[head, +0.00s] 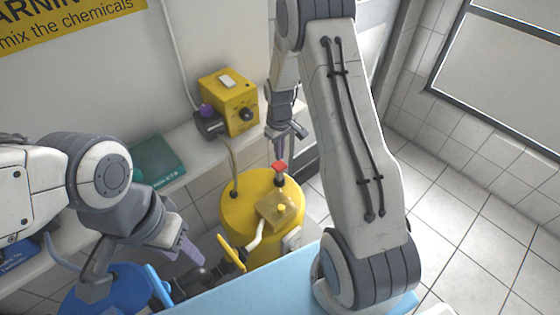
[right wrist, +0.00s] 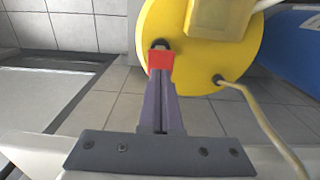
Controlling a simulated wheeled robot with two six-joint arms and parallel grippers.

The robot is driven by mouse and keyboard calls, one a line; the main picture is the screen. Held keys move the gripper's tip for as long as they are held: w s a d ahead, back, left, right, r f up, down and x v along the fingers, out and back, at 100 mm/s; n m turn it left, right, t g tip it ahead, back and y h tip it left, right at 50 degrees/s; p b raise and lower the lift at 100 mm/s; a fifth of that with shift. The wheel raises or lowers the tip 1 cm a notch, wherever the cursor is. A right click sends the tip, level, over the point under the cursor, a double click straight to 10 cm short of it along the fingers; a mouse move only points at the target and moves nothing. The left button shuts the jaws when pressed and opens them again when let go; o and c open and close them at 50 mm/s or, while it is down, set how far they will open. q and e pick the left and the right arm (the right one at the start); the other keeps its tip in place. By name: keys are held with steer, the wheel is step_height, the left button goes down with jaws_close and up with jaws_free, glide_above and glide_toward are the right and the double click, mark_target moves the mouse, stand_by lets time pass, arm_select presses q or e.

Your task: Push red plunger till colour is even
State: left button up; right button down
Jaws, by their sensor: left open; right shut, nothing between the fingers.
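The red plunger (head: 280,166) stands on a dark stem on top of the yellow barrel (head: 235,215), near its back right edge. My right gripper (head: 279,150) points down with shut, empty fingers just above the plunger. In the right wrist view its fingertips (right wrist: 160,76) overlap the red plunger (right wrist: 160,61); I cannot tell whether they touch it. My left gripper (head: 140,268) is open and empty at the lower left, above the blue barrel (head: 120,290). No liquid colour can be made out.
A yellow box (head: 278,211) sits on the yellow barrel, with a yellow-handled valve (head: 232,253) in front. A yellow pump unit (head: 230,102) stands on the shelf behind. A hose (head: 233,165) runs from it to the barrel. Tiled floor is free at right.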

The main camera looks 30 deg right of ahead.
step_height(320, 180, up, 6)
steer(key=shift+r+b, duration=0.15)
steer(key=shift+b, duration=0.15)
stand_by(0.6)
step_height(320, 180, up, 4)
steer(key=m+p, duration=0.5)
steer(key=m, duration=0.9)
glide_above(280, 165)
steer(key=m, duration=0.4)
steer(key=shift+r+p, duration=0.4)
steer(key=shift+f, duration=0.15)
step_height(280, 165, down, 14)
steer(key=p, duration=0.4)
